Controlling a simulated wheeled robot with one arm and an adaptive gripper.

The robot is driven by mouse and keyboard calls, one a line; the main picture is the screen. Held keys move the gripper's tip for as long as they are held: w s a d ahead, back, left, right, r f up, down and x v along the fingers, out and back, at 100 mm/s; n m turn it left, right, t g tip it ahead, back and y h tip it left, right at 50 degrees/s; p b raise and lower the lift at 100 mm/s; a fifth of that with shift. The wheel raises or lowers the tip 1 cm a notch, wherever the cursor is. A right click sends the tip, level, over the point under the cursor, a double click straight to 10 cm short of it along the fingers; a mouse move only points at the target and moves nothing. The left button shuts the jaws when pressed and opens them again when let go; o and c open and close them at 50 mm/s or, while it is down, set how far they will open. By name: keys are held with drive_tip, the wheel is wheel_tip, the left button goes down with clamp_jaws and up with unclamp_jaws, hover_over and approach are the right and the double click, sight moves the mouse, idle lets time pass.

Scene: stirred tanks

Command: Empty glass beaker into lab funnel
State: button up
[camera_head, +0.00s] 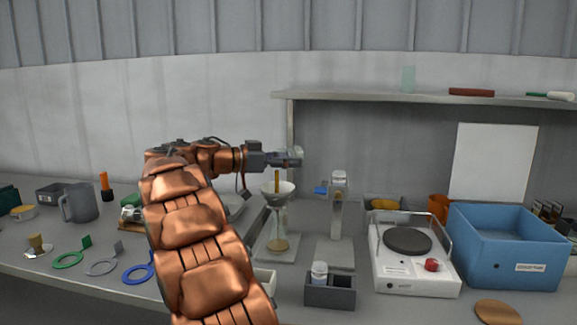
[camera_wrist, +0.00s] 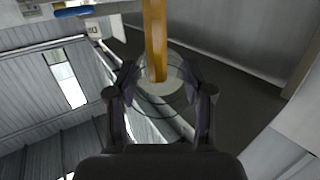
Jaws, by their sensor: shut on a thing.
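My gripper (camera_head: 287,159) is shut on a clear glass beaker (camera_head: 297,151), held above the funnel. The beaker is tipped over, and an amber-brown stream (camera_head: 277,180) runs down from it into the lab funnel (camera_head: 277,191). The funnel sits upright over a clear vessel on a stand (camera_head: 277,221), with amber-brown material (camera_head: 277,243) low in it. In the wrist view the fingers (camera_wrist: 163,88) close on both sides of the round glass beaker (camera_wrist: 176,103), with the amber stream (camera_wrist: 155,38) at its mouth. How much is left inside cannot be told.
A stand with a white-capped jar (camera_head: 339,178) is just right of the funnel. A shelf (camera_head: 420,97) runs behind. A grey jug (camera_head: 80,203) and coloured rings are at left.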

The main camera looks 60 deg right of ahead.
drive_tip(key=shift+w+a+r+g+h+b, duration=0.15)
drive_tip(key=shift+g+h+b, duration=0.7)
drive_tip(key=shift+b, duration=1.6)
drive_tip(key=shift+w+a+r, duration=0.1)
drive_tip(key=shift+a+r, duration=0.05)
drive_tip(key=shift+r, duration=0.15)
idle(0.8)
